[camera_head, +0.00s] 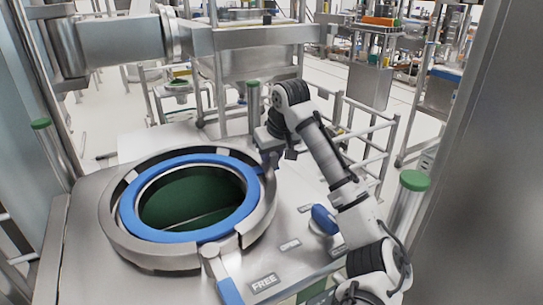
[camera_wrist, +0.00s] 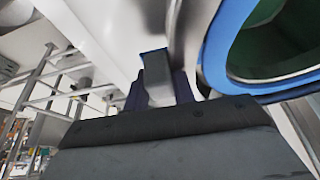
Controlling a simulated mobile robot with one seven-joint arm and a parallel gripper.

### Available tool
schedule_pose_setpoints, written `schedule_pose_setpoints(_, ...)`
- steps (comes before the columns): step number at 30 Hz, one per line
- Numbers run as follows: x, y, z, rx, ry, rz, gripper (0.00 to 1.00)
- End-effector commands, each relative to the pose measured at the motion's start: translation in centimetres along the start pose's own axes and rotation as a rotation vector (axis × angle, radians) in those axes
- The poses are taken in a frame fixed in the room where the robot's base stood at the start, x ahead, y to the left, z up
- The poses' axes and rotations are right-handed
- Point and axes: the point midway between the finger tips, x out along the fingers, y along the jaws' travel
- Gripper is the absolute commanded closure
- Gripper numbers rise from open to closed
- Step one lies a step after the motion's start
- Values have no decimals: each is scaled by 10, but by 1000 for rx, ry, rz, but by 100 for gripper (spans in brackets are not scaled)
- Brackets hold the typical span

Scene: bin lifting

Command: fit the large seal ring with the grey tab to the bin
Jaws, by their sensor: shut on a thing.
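The large seal ring (camera_head: 128,212) is blue and lies around the green opening of the bin, inside a segmented silver collar (camera_head: 150,255). It looks roughly level; I cannot tell whether it is fully seated. My gripper (camera_head: 271,161) is at the right side of the ring, beside the collar. In the wrist view my gripper (camera_wrist: 160,92) has its dark blue fingers shut on a grey tab (camera_wrist: 159,88). The tab's join to the ring is hidden. The blue ring (camera_wrist: 216,52) and the green interior show at the upper right there.
A blue-handled lever (camera_head: 229,291) stands at the bin's front, near a "FREE" label (camera_head: 264,283). A blue round knob (camera_head: 324,219) is on the bench to the right. Green-capped posts (camera_head: 412,190) flank the bench. A thick metal pipe (camera_head: 120,42) crosses behind.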

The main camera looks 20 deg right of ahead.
Motion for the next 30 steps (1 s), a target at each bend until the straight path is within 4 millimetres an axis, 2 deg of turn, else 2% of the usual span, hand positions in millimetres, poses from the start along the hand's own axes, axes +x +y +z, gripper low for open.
schedule_pose_setpoints(8,-1,0,0,0,1,0,100)
schedule_pose_setpoints(9,-1,0,0,0,1,0,70)
schedule_pose_setpoints(14,-1,0,0,0,1,1,49)
schedule_pose_setpoints(23,-2,0,0,0,0,1,49)
schedule_pose_setpoints(26,-10,0,-1,0,3,2,49)
schedule_pose_setpoints(30,-33,0,0,0,4,2,49)
